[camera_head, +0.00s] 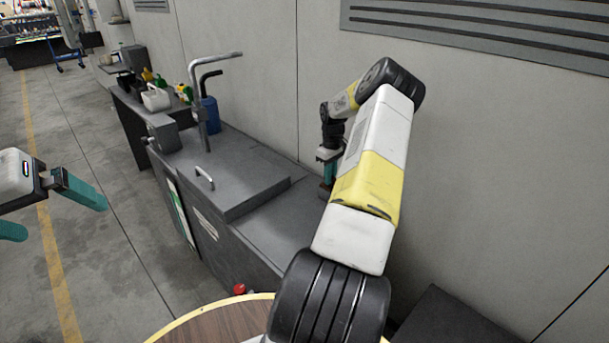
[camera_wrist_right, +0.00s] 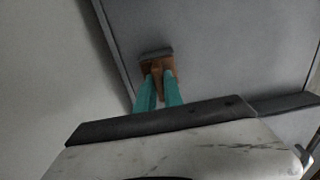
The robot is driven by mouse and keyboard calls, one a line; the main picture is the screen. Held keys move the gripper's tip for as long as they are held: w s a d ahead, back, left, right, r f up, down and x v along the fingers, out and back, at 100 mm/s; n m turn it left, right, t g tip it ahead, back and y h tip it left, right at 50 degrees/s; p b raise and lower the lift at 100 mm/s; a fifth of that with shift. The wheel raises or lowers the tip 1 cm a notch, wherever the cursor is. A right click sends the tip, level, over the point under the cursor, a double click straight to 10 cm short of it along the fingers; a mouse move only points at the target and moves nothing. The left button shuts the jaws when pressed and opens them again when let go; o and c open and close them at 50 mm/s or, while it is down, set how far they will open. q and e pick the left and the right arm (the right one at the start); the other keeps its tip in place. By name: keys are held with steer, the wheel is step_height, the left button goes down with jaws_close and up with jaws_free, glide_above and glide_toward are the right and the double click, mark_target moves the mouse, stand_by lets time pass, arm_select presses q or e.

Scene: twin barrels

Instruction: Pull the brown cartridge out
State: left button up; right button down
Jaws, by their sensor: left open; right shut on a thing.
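The brown cartridge (camera_wrist_right: 157,65) shows in the right wrist view, between the teal fingertips of my right gripper (camera_wrist_right: 159,76), which is shut on it. A dark grey edge lies just beyond the cartridge, against a grey panel. I cannot tell how far it sits in or out of that surface. My left gripper (camera_head: 55,212) is open and empty over the floor at the left.
A grey cabinet (camera_head: 250,200) with a raised lid and handle (camera_head: 204,178) stands along the wall, with a bent pipe (camera_head: 200,95) rising from it. A dark table (camera_head: 125,105) with bottles and a white jug (camera_head: 156,98) is beyond. A round wooden top (camera_head: 215,325) is close in front. The left floor is clear.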

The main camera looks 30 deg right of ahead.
steer(key=shift+r, duration=0.65)
step_height(320, 180, up, 10)
steer(key=shift+f, duration=0.2)
stand_by(1.7)
